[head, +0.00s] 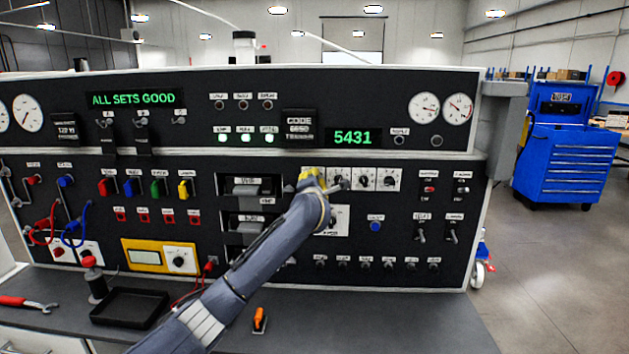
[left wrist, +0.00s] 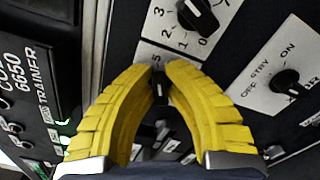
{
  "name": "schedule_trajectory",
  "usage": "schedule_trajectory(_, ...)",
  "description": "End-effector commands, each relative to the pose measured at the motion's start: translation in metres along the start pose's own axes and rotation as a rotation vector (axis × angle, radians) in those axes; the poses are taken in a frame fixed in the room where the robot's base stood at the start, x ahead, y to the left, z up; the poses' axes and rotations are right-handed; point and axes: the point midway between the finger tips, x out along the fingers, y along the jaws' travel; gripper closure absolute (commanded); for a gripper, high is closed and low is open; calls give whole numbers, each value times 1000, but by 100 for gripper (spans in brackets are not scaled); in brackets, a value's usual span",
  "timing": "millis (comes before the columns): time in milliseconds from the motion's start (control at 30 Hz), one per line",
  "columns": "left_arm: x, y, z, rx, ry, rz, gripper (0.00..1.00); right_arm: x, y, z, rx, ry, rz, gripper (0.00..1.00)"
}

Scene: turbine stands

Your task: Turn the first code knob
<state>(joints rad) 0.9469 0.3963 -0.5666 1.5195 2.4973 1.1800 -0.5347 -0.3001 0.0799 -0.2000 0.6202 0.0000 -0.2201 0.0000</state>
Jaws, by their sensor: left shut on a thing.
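The left gripper (head: 318,180) has yellow fingers and is at the left end of the row of code knobs on the panel. In the left wrist view its fingertips (left wrist: 161,68) are closed in on the first code knob (left wrist: 160,90), a small black knob on a white dial plate. Most of this knob is hidden by the fingers, and its setting cannot be read. The second code knob (left wrist: 197,15) is beside it on a plate with numbers. The green code display (head: 354,138) reads 5431. The right gripper is not in view.
More code knobs (head: 363,180) sit to the right of the gripper. An off/stby/on knob (left wrist: 287,80) is close to the fingers. Switches and a blue button (head: 375,225) lie lower on the panel. A black tray (head: 128,308) and an orange item (head: 259,320) are on the bench.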

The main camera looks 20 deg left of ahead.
Motion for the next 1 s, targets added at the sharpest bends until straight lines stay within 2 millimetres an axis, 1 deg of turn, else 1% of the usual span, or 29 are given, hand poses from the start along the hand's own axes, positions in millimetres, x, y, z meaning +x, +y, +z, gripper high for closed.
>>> schedule_trajectory(200,0,0,0,206,-1,3,100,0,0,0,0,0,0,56)
schedule_trajectory(500,0,-2,-1,445,0,3,100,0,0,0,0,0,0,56)
schedule_trajectory(700,0,-3,-1,555,0,2,100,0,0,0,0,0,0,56)
schedule_trajectory(1000,0,-4,-1,637,-1,2,100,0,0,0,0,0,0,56)
